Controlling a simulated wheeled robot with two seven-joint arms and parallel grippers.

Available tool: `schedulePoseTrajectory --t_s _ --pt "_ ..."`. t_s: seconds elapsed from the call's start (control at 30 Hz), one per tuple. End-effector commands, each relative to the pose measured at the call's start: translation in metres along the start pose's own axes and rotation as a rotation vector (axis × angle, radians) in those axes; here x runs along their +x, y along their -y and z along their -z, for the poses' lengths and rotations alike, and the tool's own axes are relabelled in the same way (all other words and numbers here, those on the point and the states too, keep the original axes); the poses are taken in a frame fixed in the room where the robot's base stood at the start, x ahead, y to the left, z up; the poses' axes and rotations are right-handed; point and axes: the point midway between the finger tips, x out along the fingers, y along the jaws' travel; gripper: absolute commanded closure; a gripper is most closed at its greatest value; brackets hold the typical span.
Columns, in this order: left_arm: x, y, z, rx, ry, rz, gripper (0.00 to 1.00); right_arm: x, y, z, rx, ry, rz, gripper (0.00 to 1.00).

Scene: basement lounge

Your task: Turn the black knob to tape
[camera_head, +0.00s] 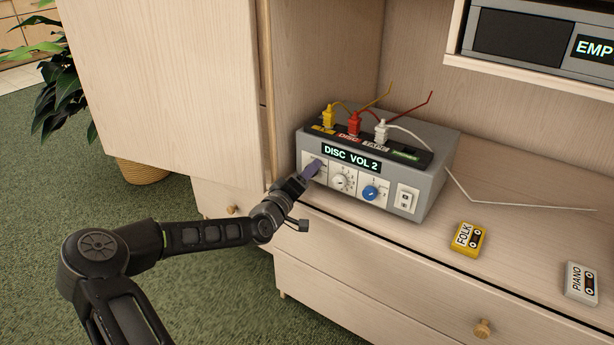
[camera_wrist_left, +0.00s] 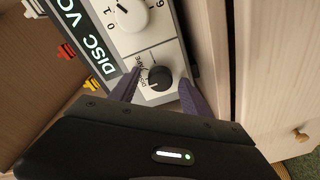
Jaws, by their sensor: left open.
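The grey box (camera_head: 430,190) stands on the cabinet shelf, and its green-lit display (camera_head: 350,158) reads "DISC VOL 2". The black knob (camera_wrist_left: 159,77) is on the left of its front panel, with small lettering beside it too blurred to read fully. In the head view my left gripper hides it. My left gripper (camera_head: 311,168) is at the panel. In the left wrist view its purple fingers (camera_wrist_left: 158,92) are open, one on each side of the black knob; I cannot tell whether they touch it. My right gripper is not in view.
A white knob (camera_head: 342,180), a blue knob (camera_head: 372,193) and a white switch (camera_head: 405,199) sit to the right on the panel. Yellow, red and white plugs stand on top. A FOLK cassette (camera_head: 467,239) and a PIANO cassette (camera_head: 581,283) lie right. An open cabinet door (camera_head: 165,80) stands left.

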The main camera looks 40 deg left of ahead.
Motion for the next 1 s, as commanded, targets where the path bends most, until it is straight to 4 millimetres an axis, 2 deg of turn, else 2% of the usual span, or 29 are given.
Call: schedulePoseTrajectory --t_s 0.1,0.73,1.0 --pt "-0.0003 0.0 0.0001 0.0 0.0 0.0 0.47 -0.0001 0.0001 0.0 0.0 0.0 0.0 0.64" --pt "-0.0005 0.0003 0.0 0.0 0.0 0.001 0.99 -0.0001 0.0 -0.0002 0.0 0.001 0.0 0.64" --pt "-0.0006 0.0005 -0.0001 0.006 0.0 0.0 1.0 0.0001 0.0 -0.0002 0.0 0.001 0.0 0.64"
